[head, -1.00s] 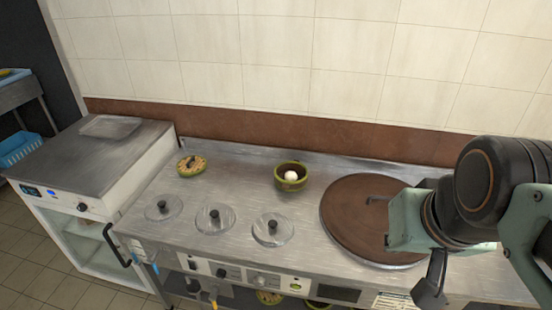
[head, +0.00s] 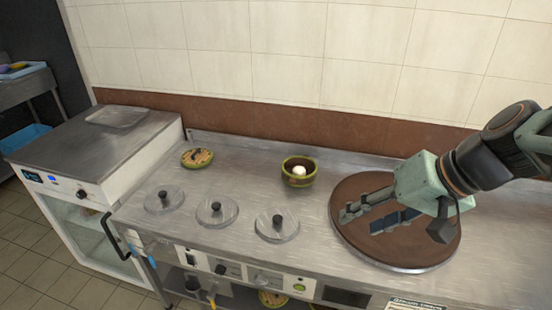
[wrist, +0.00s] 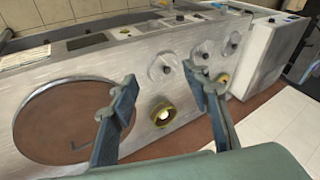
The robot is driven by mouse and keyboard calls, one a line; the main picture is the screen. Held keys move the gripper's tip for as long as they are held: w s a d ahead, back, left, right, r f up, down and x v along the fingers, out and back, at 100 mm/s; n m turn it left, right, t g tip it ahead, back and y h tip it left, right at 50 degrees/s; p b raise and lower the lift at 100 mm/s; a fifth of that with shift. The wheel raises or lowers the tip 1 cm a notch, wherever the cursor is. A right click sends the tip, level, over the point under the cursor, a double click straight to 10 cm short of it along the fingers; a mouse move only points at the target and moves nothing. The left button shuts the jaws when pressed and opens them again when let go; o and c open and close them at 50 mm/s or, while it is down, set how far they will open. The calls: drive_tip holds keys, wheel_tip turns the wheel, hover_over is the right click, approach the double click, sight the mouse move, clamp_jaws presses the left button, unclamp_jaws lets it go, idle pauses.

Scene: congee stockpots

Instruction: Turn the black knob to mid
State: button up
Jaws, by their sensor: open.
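A small black knob (head: 220,269) sits on the front panel of the steel counter, between a dark switch and a silver-grey knob (head: 262,278). The black knob's pointer setting is too small to read. My gripper (head: 362,220) is open and empty above the brown round lid, to the right of the black knob and apart from it. In the wrist view its two fingers (wrist: 160,75) are spread wide with nothing between them. The front panel shows only at a slant along the top of that view.
Three clear lids with black handles (head: 216,212) and a green-rimmed bowl with a white egg (head: 288,176) stand on the counter. The brown round lid (head: 350,187) is at right. A cabinet (head: 100,150) with its own dark knob (head: 82,193) stands at left.

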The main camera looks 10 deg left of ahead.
drive_tip(key=w+f+y+b, duration=0.1)
drive_tip(key=w+f+b, duration=0.2)
drive_tip(key=w+f, duration=0.3)
drive_tip(key=s+a+f+n+g+h+b, duration=0.1)
drive_tip(key=s+a+f+n+g+h, duration=0.25)
drive_tip(key=f, duration=0.45)
drive_tip(key=n+t+h+b, duration=0.4)
drive_tip(key=n+t+b, duration=0.7)
drive_tip(key=n+t, duration=1.3)
approach(219, 274)
drive_tip(key=w+r+n+g, duration=0.1)
drive_tip(key=w, duration=0.1)
drive_tip(key=w+r+n+g, duration=0.3)
drive_tip(key=w+g, duration=0.1)
drive_tip(key=w, duration=0.1)
drive_tip(key=shift+w+d+r+n+g, duration=0.15)
drive_tip(key=shift+r+n+g, duration=0.1)
drive_tip(key=shift+r+n, duration=0.1)
